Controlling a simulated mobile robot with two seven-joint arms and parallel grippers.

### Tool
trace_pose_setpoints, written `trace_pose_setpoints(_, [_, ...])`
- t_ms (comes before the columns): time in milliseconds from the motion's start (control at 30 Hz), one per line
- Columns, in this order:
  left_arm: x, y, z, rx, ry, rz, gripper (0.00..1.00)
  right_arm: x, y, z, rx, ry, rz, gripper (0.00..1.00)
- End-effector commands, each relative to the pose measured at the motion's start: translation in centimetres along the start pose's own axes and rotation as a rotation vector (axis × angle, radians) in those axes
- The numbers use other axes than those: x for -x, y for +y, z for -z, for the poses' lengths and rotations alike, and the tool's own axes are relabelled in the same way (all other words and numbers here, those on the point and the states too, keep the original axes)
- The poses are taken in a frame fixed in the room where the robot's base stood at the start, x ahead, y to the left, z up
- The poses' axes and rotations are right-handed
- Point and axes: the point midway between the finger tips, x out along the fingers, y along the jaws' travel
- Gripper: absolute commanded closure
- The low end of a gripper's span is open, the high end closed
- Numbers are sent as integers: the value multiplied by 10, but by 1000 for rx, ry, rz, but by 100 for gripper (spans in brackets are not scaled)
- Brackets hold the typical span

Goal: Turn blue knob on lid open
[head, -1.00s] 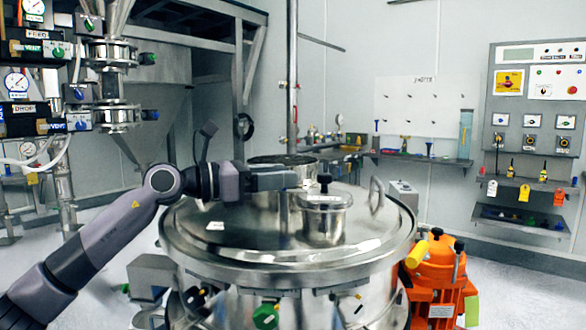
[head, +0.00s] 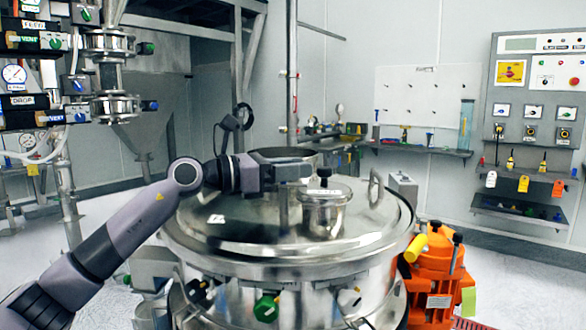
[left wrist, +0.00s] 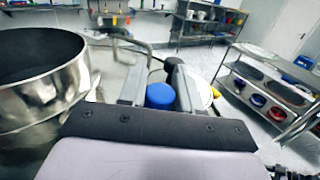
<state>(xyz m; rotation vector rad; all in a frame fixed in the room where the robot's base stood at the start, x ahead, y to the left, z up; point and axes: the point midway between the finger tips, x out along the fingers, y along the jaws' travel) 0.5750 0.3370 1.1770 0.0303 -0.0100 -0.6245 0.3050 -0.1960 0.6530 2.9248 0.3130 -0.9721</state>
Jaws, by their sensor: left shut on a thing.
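The large round steel lid (head: 255,235) fills the middle of the head view. My left gripper (head: 303,170) reaches in from the left above it, beside a small steel pot-shaped port (head: 325,215) with a dark knob on top. In the left wrist view, a blue knob (left wrist: 160,97) sits between the two fingers of my left gripper (left wrist: 160,86), which are shut on it. The blue knob is hidden in the head view, so its turn angle cannot be told. My right gripper is in neither view.
A wide steel cylinder (left wrist: 40,85) stands close on the left in the left wrist view. A hoop handle (head: 376,190) rises from the lid's right side. An orange machine (head: 437,275) stands at right. A green knob (head: 266,308) is on the vessel's front.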

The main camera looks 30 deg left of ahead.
Motion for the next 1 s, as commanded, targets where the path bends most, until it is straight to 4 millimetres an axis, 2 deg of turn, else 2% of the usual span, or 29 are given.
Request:
trace_pose_setpoints(367, [0,-2,0,3,-8,152,98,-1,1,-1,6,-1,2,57])
trace_pose_setpoints(833, [2,-9,-6,4,-22,562,98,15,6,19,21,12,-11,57])
trace_pose_setpoints(1000, [3,-11,-5,3,-25,673,98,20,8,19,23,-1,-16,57])
